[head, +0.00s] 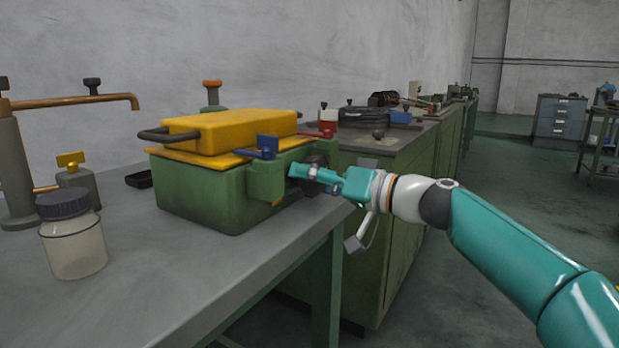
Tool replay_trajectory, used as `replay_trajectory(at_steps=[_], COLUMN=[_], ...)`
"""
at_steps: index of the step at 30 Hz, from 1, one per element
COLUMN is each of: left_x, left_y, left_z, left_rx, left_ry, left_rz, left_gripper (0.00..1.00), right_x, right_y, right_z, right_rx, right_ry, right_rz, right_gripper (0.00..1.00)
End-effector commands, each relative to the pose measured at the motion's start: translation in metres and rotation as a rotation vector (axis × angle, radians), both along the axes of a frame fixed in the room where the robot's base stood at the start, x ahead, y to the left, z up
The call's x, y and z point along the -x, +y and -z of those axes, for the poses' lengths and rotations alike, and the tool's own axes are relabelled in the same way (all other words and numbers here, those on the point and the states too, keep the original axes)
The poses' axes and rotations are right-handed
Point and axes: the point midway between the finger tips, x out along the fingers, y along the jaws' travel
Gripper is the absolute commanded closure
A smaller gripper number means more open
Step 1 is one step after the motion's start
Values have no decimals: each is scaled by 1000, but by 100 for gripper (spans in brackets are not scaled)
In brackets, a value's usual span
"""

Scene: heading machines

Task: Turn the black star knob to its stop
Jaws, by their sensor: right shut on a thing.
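A green machine box (205,195) with a yellow lid (230,128) stands on the grey bench. The black star knob (317,160) is at its right end, mostly hidden behind my gripper. My right gripper (300,172) reaches in from the right and is shut on the knob, its teal fingers pointing left. How far the knob is turned cannot be seen. My left gripper is not in view.
A blue-handled valve (266,147) and a red-handled one (327,122) sit close to my right gripper. A clear jar with a black lid (72,240) and copper pipework (75,102) stand at left. The bench front is clear.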

Motion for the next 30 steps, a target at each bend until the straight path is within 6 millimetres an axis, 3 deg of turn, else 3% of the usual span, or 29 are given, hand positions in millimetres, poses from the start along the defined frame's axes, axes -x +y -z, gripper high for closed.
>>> replay_trajectory(at_steps=[10, 26, 27, 30], left_x=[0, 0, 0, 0], left_y=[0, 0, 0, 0], left_z=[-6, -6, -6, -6], left_rx=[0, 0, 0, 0], left_ry=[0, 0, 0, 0], left_rz=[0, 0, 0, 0], left_gripper=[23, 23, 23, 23], right_x=[-2, -2, -2, -2], right_y=[-4, -5, -5, -4], right_z=[1, 1, 1, 1], right_rx=[-100, -119, -119, -120], right_ry=[141, 167, 167, 166], right_rz=[10, 14, 14, 12], right_gripper=[62, 62, 22, 5])
